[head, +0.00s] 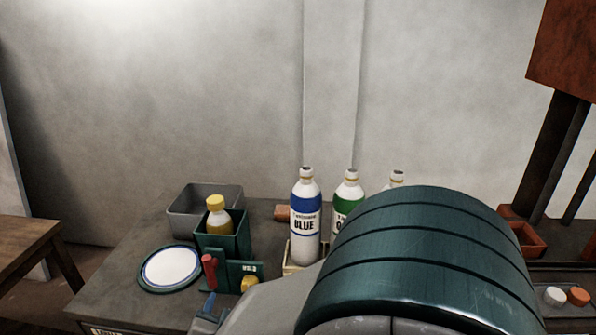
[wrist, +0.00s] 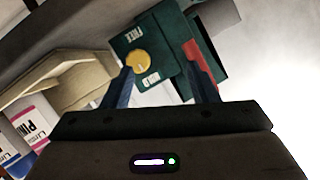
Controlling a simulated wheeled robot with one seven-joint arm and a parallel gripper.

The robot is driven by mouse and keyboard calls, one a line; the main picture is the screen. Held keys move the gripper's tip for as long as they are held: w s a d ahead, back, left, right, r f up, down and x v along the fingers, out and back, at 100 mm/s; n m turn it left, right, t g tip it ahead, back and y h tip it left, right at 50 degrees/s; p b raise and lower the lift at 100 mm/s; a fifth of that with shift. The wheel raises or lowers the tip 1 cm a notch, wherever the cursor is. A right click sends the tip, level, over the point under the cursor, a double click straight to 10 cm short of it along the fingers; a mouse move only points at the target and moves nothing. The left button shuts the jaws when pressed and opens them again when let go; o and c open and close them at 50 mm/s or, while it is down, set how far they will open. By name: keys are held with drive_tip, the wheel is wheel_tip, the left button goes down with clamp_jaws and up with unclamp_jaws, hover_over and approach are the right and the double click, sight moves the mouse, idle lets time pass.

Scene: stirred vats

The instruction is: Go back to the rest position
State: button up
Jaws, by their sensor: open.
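My gripper (wrist: 160,66) is open in the wrist view, its two blue fingers spread with nothing held between them. Beyond the fingertips is a green holder (wrist: 146,25) with a yellow knob (wrist: 138,62) and the words FREE and HOLD. A red handle (wrist: 200,62) is beside it, near the right finger. In the head view the green holder (head: 238,240) stands on the bench with a yellow-capped bottle (head: 216,213) in it. A blue finger of my gripper (head: 209,304) shows at the bottom; the rest is hidden by my arm.
A bottle marked BLUE (head: 305,215) and a green-labelled one (head: 348,194) stand right of the holder; a third (head: 396,179) is mostly hidden. A grey bin (head: 182,222) is behind. A round white plate (head: 171,267) lies left.

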drive_tip(key=w+d+r+n+g+y+p, duration=0.1)
drive_tip(key=w+d+r+n+g+p, duration=0.2)
drive_tip(key=r, duration=0.4)
drive_tip(key=w+d+r+g+y+p, duration=0.1)
drive_tip(key=d+r+g+y+p, duration=0.15)
drive_tip(key=d+r+p, duration=0.35)
drive_tip(key=s+d+r+g+h+p, duration=0.1)
drive_tip(key=s+d+r+g+p, duration=0.1)
drive_tip(key=d, duration=0.4)
drive_tip(key=s+d+r+g+h+p, duration=0.1)
drive_tip(key=s+d+r+h+p, duration=0.1)
drive_tip(key=s+d, duration=0.3)
drive_tip(key=s+d+r+g+h+p, duration=0.2)
drive_tip(key=s+d+r, duration=0.1)
drive_tip(key=d, duration=0.5)
drive_tip(key=shift+s+d+r+n+g, duration=0.3)
drive_tip(key=shift+d+r+n+g, duration=0.05)
drive_tip(key=shift+n, duration=0.05)
